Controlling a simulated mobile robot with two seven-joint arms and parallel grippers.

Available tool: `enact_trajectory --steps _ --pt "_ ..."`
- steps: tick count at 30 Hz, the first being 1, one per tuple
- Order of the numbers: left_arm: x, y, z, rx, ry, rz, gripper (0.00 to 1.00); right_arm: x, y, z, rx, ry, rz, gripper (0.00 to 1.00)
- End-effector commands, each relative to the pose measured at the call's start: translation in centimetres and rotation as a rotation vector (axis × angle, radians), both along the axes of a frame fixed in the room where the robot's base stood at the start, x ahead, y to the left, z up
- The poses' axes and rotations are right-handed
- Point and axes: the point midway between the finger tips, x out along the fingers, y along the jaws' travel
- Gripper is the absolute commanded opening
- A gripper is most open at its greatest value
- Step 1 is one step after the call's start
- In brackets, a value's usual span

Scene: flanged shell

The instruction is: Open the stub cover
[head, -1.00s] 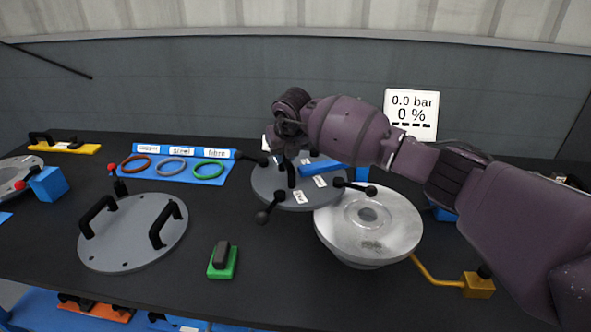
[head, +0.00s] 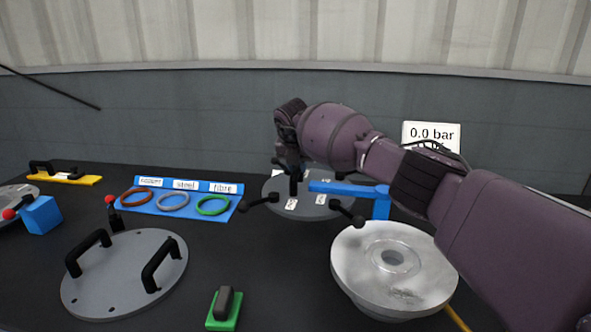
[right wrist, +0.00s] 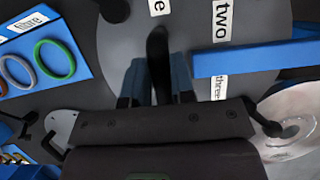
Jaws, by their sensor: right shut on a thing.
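The stub cover (head: 325,207) is a round grey disc with white labels and black knobs around its edge. A blue arm (head: 345,188) reaches over it from a blue post. The cover stands behind and left of the pale metal flange (head: 350,262), whose face and centre hole show uncovered. My right gripper (head: 293,168) is above the cover, shut on its upright black handle (head: 296,186). In the right wrist view the handle (right wrist: 157,45) stands between the two fingers (right wrist: 156,88). My left gripper is out of view.
A grey plate with two black handles (head: 125,270) lies front left. A blue rack (head: 228,207) holds coloured rings. A green block with a black grip (head: 224,308) is at the front. A gauge sign (head: 431,134) stands behind my right arm.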

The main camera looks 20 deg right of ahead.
Motion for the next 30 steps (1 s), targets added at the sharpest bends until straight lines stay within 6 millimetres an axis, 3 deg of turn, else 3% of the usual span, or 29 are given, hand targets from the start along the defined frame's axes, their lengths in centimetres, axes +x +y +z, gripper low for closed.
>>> enact_trajectory --steps 12,13,17,26,30 --pt "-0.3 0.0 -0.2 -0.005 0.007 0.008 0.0 0.1 0.0 0.0 0.0 0.0 -0.003 0.0" --pt "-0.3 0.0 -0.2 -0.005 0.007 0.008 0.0 0.1 0.0 0.0 0.0 0.0 -0.003 0.28" --pt "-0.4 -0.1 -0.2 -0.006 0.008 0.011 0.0 0.1 0.0 0.0 0.0 0.0 -0.003 0.48" --pt "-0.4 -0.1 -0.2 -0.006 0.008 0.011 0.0 0.0 0.0 0.2 0.0 0.0 -0.003 0.49" --pt "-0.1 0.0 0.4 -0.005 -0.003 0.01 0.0 -0.3 0.2 1.5 0.0 -0.004 -0.002 0.49"
